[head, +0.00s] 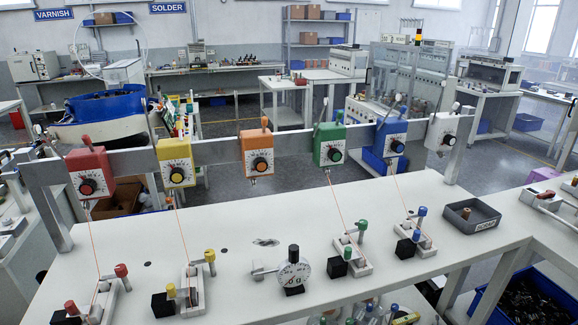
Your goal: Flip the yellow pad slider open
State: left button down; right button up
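The yellow-marked slider fixture (192,290) sits on the white bench near its front edge, left of centre. It has a pale base, a black block (163,305) with a small yellow knob (171,290) at its left, and a yellow-tipped lever (210,257) standing upright at its right. Whether its pad is open or shut is too small to tell. Neither of my grippers is in view.
Similar fixtures stand along the white bench (330,215): red (97,300) to the left, green (350,253) and blue (414,235) to the right. A dial gauge (292,270) is right of the yellow fixture. A grey tray (470,215) lies at the right end.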

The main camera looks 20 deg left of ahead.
aim_at(172, 294)
jog(key=u, duration=1.3)
